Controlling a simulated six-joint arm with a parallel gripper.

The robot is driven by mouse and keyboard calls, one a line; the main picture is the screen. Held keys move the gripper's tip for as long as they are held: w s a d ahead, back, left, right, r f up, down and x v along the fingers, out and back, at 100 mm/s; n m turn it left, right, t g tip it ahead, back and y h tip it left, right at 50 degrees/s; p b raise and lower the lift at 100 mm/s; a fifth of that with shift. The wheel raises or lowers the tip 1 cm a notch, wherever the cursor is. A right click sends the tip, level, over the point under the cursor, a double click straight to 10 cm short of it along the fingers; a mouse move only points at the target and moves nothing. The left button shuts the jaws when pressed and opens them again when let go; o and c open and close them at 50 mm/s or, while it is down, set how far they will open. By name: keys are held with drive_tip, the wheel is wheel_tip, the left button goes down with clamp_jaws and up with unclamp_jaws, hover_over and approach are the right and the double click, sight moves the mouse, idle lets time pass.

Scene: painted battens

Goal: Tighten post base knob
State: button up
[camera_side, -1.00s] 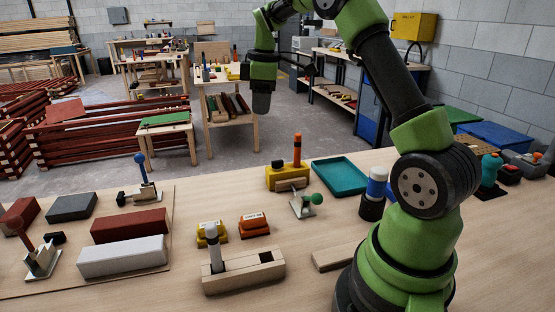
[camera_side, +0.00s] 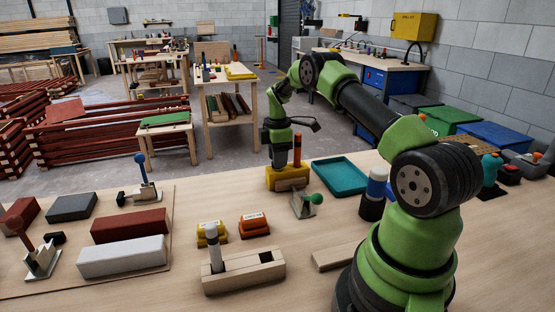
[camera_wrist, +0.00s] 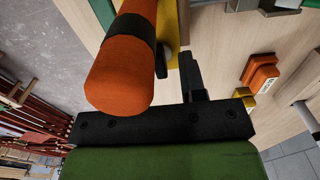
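The yellow post base (camera_side: 287,180) stands on the bench at the middle back with an upright orange post (camera_side: 297,149). My gripper (camera_side: 277,162) points down at the base's left part, just left of the post; it hides the black knob there. In the wrist view the orange post (camera_wrist: 122,70), with a black band, fills the upper left, close to the camera. One black finger (camera_wrist: 190,75) reaches toward the yellow base (camera_wrist: 184,62). A dark rounded piece (camera_wrist: 161,60) beside the post is partly hidden. The other finger is not clearly visible, so the opening cannot be judged.
Orange (camera_side: 254,225) and yellow (camera_side: 212,232) blocks and a slotted wooden block (camera_side: 243,272) are nearer the front.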

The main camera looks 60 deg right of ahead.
drive_tip(key=shift+f, duration=0.45)
clamp_jaws()
drive_tip(key=m, duration=0.4)
drive_tip(key=shift+m, duration=2.2)
